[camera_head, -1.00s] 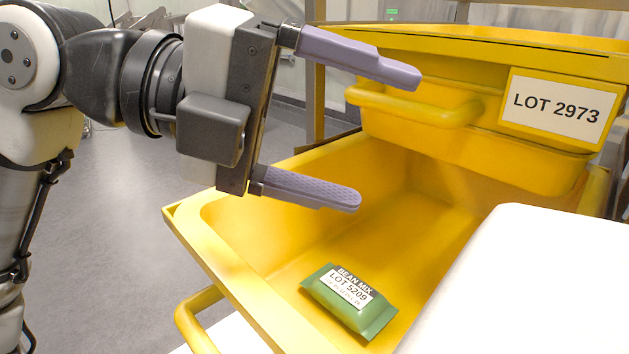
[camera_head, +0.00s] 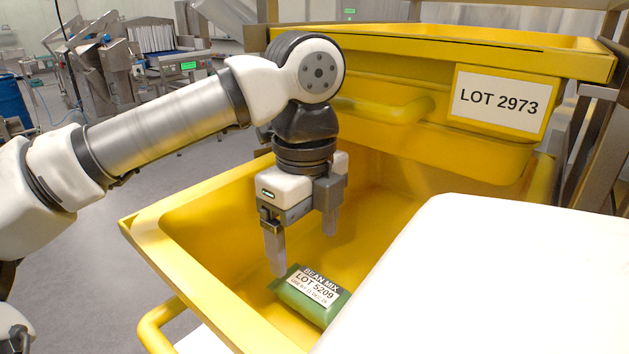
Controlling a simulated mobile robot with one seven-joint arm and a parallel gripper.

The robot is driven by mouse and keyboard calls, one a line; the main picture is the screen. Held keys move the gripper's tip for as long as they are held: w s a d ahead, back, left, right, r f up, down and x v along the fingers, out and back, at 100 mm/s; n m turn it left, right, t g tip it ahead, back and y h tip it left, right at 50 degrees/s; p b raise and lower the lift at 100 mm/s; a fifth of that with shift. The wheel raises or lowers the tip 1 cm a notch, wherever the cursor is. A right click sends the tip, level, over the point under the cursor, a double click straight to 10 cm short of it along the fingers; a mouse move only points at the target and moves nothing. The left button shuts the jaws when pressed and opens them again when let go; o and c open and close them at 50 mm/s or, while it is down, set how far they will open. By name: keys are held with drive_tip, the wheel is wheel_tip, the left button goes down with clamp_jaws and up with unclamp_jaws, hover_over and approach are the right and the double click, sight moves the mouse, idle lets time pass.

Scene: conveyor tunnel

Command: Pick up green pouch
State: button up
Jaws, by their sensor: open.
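The green pouch (camera_head: 318,308) lies flat on the floor of the lower yellow bin (camera_head: 190,268), with a white label reading BEAN MIX, LOT 5209. Its right end is partly hidden behind a white surface. My gripper (camera_head: 303,250) points down inside the bin, open and empty. Its two fingers are apart; the nearer left finger appears just above and beside the pouch's upper left corner, and the other finger is farther back. I cannot tell whether the near finger touches the pouch.
A second yellow bin (camera_head: 400,143) labelled LOT 2973 sits above the back of the lower one, with its handle facing out. A white surface (camera_head: 500,280) covers the lower right. Bin walls surround the gripper. Machinery (camera_head: 110,65) stands far off at left.

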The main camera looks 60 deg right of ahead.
sight(307, 281)
drive_tip(key=shift+s+a+f+p, duration=0.1)
drive_tip(key=shift+f+p, duration=0.45)
drive_tip(key=shift+f, duration=1.45)
drive_tip(key=shift+s+a+f+p, duration=0.1)
drive_tip(key=shift+f+p, duration=0.45)
drive_tip(key=shift+f, duration=1.4)
drive_tip(key=c, duration=1.2)
drive_tip(key=shift+r, duration=0.15)
wheel_tip(307, 281, up, 18)
drive_tip(key=b, duration=0.2)
drive_tip(key=w, duration=0.6)
drive_tip(key=w+d, duration=0.1)
drive_tip(key=w, duration=0.5)
drive_tip(key=w+d, duration=0.1)
drive_tip(key=w, duration=0.5)
drive_tip(key=shift+p, duration=0.35)
drive_tip(key=o, duration=0.5)
drive_tip(key=shift+c, duration=0.2)
drive_tip(key=c, duration=0.7)
